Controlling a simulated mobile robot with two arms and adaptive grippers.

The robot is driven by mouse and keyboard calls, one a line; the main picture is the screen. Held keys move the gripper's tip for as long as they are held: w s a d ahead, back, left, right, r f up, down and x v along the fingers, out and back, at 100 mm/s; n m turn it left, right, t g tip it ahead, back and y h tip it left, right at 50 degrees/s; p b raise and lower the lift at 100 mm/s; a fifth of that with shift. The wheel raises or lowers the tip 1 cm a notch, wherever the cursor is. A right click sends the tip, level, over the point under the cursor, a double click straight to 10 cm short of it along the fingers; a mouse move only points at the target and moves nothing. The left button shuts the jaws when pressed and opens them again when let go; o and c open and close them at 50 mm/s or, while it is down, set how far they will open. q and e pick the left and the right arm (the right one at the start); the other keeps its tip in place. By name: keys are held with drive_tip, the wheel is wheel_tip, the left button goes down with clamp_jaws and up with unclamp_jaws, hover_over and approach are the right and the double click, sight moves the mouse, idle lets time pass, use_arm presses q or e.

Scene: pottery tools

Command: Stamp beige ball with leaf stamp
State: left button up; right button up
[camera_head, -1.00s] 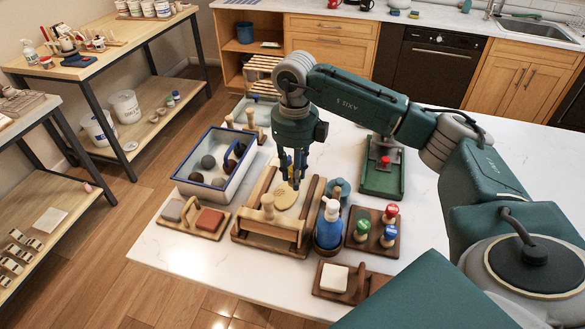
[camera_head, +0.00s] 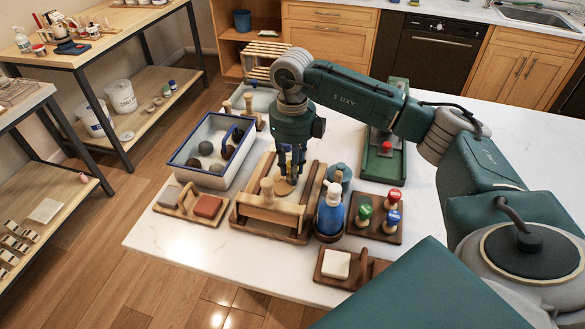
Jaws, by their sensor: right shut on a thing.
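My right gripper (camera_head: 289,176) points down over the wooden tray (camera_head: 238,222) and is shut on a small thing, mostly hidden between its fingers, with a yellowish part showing. I cannot tell from this view whether it is the leaf stamp. The beige clay (camera_head: 284,187) lies in the tray right under the fingertips and looks like a flat round piece. The fingers partly cover it, and I cannot tell whether the held thing touches it. A stamp stand (camera_head: 374,235) to the right holds stamps with red (camera_head: 394,195), green (camera_head: 365,212) and blue (camera_head: 393,217) tops. My left gripper is not in view.
A blue-rimmed bin (camera_head: 183,160) with dark balls is at the left. A green press (camera_head: 385,165) stands behind the stamp stand.

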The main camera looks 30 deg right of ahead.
drive_tip(key=shift+f, duration=0.4)
drive_tip(key=shift+f+b, duration=0.25)
drive_tip(key=shift+b, duration=0.2)
drive_tip(key=shift+s, duration=0.1)
idle(0.5)
wheel_tip(320, 180, up, 2)
drive_tip(key=shift+p, duration=0.75)
drive_tip(key=shift+r+p, duration=1.15)
drive_tip(key=shift+r, duration=0.8)
